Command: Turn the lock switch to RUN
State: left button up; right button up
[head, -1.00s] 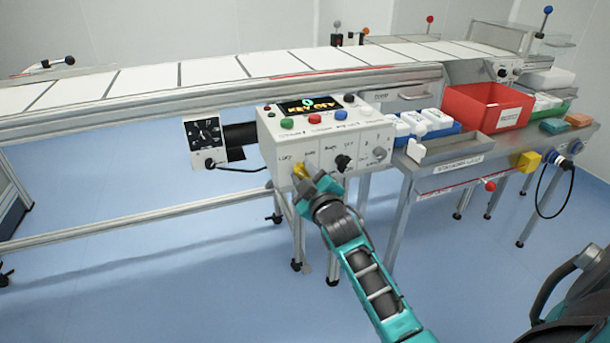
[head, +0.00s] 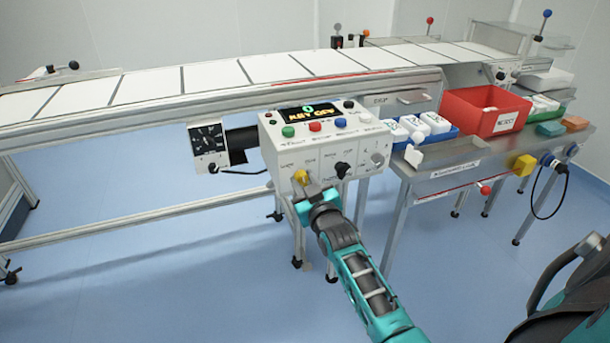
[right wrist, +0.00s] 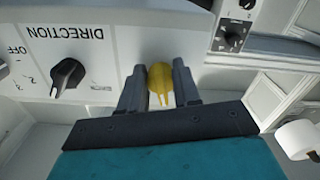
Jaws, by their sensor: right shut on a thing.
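The yellow lock switch (head: 300,176) sits at the lower left of the front of the white control box (head: 280,160). My right gripper (head: 305,184) reaches it from below and is shut on it. In the right wrist view the yellow knob (right wrist: 160,82) stands between the two dark fingers (right wrist: 160,92). The box's display (head: 306,111) shows a 0 and yellow text that reads KEY OFF. The switch's exact angle is hard to read. My left gripper is not in view.
A black knob (head: 342,169) sits right of the switch; a black DIRECTION knob (right wrist: 67,78) shows in the wrist view. Coloured buttons line the box top. The conveyor (head: 150,85) runs behind. A steel table (head: 455,170) with a red bin (head: 487,112) stands right.

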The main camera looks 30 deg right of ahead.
jog(key=m+p, duration=0.1)
jog(key=m, duration=0.2)
jog(key=shift+a+p, duration=0.1)
jog(key=shift+p, duration=0.2)
jog(key=m+p, duration=0.1)
jog(key=m, duration=0.1)
jog(key=shift+m, duration=0.3)
jog(key=m+p, duration=0.1)
jog(key=m, duration=0.2)
jog(key=shift+a, duration=0.1)
jog(key=shift+a+m, duration=0.1)
jog(key=shift+m, duration=1.5)
jog(key=o, duration=1)
